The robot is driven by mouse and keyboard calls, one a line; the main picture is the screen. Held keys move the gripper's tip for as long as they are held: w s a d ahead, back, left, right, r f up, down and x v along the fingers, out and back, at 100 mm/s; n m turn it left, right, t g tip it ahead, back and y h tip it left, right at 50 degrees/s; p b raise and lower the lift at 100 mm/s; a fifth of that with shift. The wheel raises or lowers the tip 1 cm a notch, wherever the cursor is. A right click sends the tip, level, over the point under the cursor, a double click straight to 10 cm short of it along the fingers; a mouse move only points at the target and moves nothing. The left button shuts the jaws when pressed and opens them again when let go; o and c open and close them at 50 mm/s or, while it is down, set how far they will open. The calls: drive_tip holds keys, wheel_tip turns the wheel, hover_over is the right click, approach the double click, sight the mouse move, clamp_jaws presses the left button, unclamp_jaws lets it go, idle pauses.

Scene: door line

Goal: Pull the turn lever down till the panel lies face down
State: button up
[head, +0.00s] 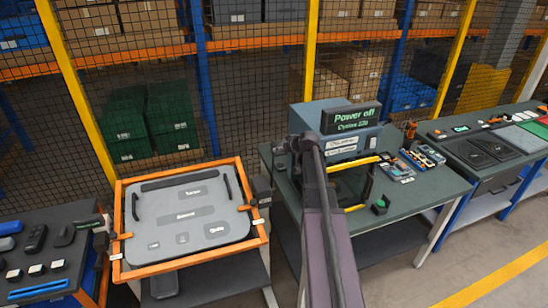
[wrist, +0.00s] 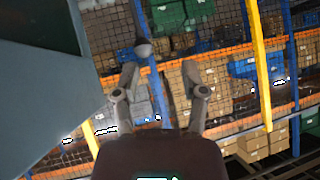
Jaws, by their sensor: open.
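The grey panel (head: 187,238) sits in an orange frame (head: 192,263) at the left of the head view. It is tilted, with its labelled face and two black handles towards me. A dark bracket (head: 262,188) is at the frame's right side; I cannot make out the turn lever for certain there. My gripper (head: 301,144) is up and to the right of the panel, in front of the grey machine, small and dark. In the wrist view my gripper (wrist: 160,75) has its fingers apart with nothing between them.
A grey-blue surface (wrist: 40,75) fills the wrist view's upper left. The machine (head: 345,146) with a "Power off" sign (head: 350,117) stands on a green-topped table (head: 425,185). A dark bench (head: 70,213) with small parts is at far left. A mesh fence (head: 250,70) runs behind.

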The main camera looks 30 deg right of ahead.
wheel_tip(320, 180, down, 7)
drive_tip(key=s+d+n+t+b, duration=0.2)
drive_tip(key=t+b, duration=0.5)
drive_tip(key=b, duration=0.9)
drive_tip(key=shift+s+d+r+t+h+b, duration=0.2)
drive_tip(key=shift+s+d+t+h+b, duration=0.15)
drive_tip(key=shift+s+t+h, duration=0.1)
drive_tip(key=shift+w, duration=0.15)
drive_tip(key=w, duration=1.3)
drive_tip(key=shift+w+a, duration=0.25)
drive_tip(key=shift+w, duration=0.05)
clamp_jaws()
drive_tip(key=shift+w, duration=0.1)
